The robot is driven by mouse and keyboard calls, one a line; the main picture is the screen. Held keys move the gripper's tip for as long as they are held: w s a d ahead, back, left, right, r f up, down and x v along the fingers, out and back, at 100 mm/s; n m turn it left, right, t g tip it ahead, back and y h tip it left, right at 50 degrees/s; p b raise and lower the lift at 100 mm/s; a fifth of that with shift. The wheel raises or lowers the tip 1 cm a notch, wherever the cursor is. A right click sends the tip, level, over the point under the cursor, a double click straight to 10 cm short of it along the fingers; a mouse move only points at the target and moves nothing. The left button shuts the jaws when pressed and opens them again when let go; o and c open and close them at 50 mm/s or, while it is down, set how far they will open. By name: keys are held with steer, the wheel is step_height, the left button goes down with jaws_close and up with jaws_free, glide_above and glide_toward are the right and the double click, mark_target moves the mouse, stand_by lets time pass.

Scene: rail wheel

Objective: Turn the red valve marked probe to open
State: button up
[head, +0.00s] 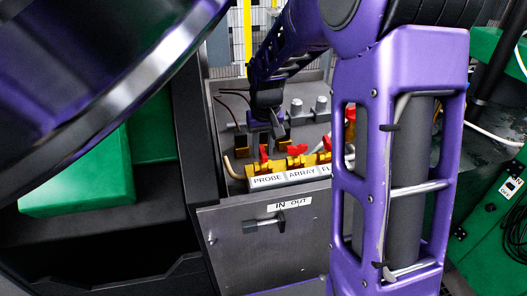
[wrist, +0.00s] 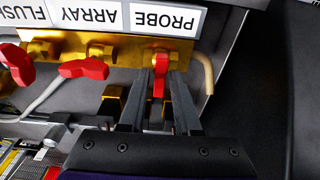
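The red array handle (wrist: 84,68) and flush handle (wrist: 17,64) stand beside it on the manifold. A bent tan tube (wrist: 205,72) runs close by the right finger. A grey panel with an IN OUT label (head: 290,204) and a T-handle (head: 264,223) lies in front.

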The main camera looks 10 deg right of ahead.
jaws_close()
steer(key=shift+d+r+n+p, duration=0.15)
steer(key=shift+n+p, duration=0.65)
steer(key=shift+n, duration=0.4)
steer(key=shift+n+y+p, duration=0.4)
steer(key=shift+n+p, duration=0.1)
steer(key=shift+n, duration=0.6)
